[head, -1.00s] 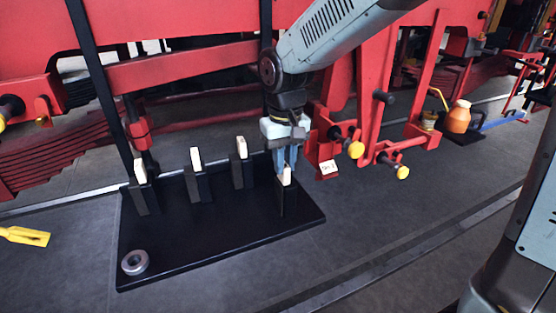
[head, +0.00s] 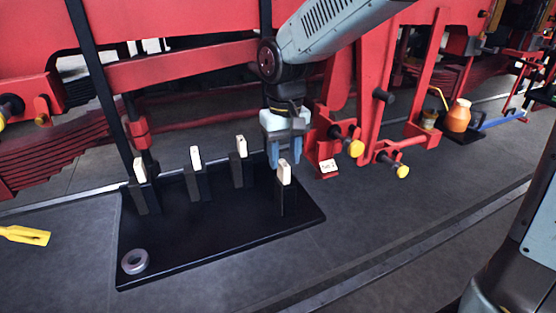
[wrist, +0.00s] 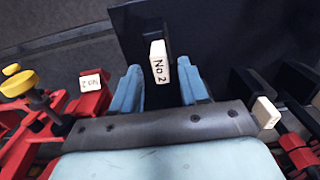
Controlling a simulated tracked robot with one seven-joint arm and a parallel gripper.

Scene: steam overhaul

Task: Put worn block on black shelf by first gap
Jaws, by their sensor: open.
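A white block (head: 284,174) marked "No 2" stands upright in the rightmost black post on a low black board (head: 235,225). It also shows in the wrist view (wrist: 160,64). My gripper (head: 284,155) has blue fingers and is open just above and behind this block in the head view. In the wrist view the block shows between the spread fingers (wrist: 159,90), with space on both sides. Three other white blocks, left (head: 140,170), middle (head: 195,158) and right (head: 241,147), stand in black posts on the board. I cannot tell which block is worn.
A white "No 2" tag (head: 328,166) is on the red frame to the right of my gripper. Yellow-ended fittings (head: 355,148) stick out beside it. A grey ring (head: 135,261) lies on the board's front left corner. The board's front middle is bare.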

